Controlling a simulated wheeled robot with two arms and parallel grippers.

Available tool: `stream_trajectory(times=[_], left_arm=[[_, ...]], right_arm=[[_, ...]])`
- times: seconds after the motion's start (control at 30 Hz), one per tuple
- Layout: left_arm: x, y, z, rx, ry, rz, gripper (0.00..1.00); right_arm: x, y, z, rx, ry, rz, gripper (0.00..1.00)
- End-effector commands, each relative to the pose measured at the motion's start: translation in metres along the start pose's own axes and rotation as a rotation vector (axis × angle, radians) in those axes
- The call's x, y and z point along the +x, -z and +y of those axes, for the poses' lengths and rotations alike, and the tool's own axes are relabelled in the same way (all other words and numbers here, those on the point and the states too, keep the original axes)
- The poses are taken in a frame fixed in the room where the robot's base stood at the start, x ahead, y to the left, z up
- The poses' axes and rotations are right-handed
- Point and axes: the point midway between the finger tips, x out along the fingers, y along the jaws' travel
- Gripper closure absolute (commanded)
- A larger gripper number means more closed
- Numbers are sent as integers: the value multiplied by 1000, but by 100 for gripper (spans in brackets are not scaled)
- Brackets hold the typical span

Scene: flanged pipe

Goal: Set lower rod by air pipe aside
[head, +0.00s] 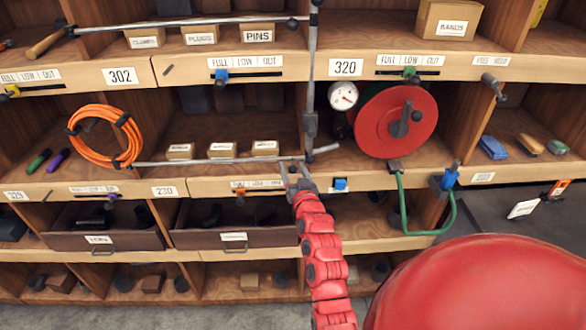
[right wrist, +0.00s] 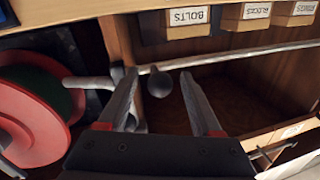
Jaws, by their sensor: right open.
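The lower rod (head: 215,162) is a thin grey bar lying across the front of the middle shelf, left of an upright grey pipe (head: 312,75). In the right wrist view the rod (right wrist: 245,52) runs across, just beyond my fingertips. A dark round knob (right wrist: 159,83) shows between the fingers; I cannot tell how deep it lies between them. My right gripper (head: 293,166) is at the rod's right end, below the pipe's foot. In the wrist view the gripper (right wrist: 160,75) is open, fingers apart, holding nothing. My left gripper is not in view.
A red reel (head: 385,122) and a gauge (head: 343,96) stand right of the pipe. A coiled orange hose (head: 104,136) hangs at left. Small labelled boxes (head: 222,150) sit behind the rod. A second rod (head: 185,26) crosses the shelf above. A green tube (head: 405,205) loops below the reel.

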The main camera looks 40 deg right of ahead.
Motion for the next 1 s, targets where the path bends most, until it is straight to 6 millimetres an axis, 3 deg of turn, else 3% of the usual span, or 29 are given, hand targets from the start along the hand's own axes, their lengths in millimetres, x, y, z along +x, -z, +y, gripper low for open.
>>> stream_trajectory(times=[0.17, 0.5, 1.0], left_arm=[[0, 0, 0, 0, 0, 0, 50], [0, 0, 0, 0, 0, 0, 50], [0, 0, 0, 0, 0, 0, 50]], right_arm=[[0, 0, 0, 0, 0, 0, 38], [0, 0, 0, 0, 0, 0, 99], [0, 0, 0, -1, 0, 1, 100]])
